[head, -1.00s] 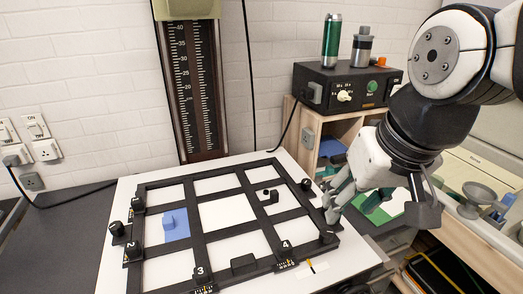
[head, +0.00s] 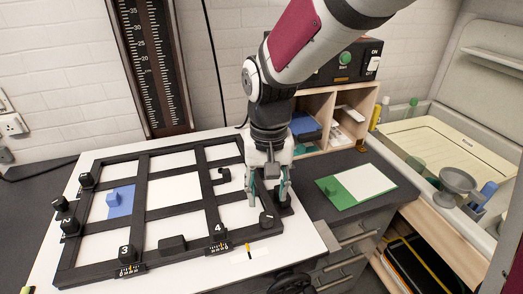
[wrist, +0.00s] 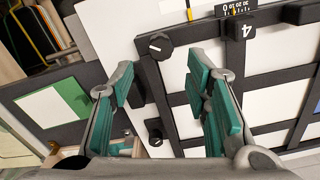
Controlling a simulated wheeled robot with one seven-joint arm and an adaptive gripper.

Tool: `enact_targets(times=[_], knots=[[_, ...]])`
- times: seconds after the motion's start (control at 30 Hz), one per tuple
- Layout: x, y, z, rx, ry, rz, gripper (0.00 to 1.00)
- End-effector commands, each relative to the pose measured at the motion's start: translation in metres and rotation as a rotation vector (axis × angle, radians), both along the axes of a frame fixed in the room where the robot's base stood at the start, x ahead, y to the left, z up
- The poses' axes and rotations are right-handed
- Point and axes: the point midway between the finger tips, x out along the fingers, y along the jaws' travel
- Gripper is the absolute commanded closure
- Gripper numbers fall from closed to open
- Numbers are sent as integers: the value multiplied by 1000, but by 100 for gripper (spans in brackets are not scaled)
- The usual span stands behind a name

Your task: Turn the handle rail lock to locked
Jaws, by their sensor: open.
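The black masking frame easel (head: 190,213) lies on a white baseboard. A black corner knob with a white pointer line (head: 267,221) sits at its front right corner; it also shows in the wrist view (wrist: 160,45). Another small dark knob (wrist: 153,130) sits further along the same rail. A dark bar (wrist: 136,92) shows partly behind a finger. No label tells which of these is the handle rail lock. My gripper (head: 268,200) points down over the easel's right rail. In the wrist view its green-padded fingers (wrist: 173,72) are spread, with nothing gripped between them.
Numbered blocks 3 (head: 125,252) and 4 (head: 217,231) stand on the front rail. A blue piece (head: 121,201) lies at the left. A green and white board (head: 358,186) lies on the counter at right. A wooden shelf (head: 315,105) stands behind my gripper.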

Motion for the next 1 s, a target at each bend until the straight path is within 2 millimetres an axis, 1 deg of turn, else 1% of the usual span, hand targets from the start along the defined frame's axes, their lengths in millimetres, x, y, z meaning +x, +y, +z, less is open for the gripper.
enact_targets(times=[0.1,0.9,1.0], knots=[[2,0,-10,0,-1,1,57],[2,0,-68,1,-1,2,57],[0,0,-65,1,-1,1,57]])
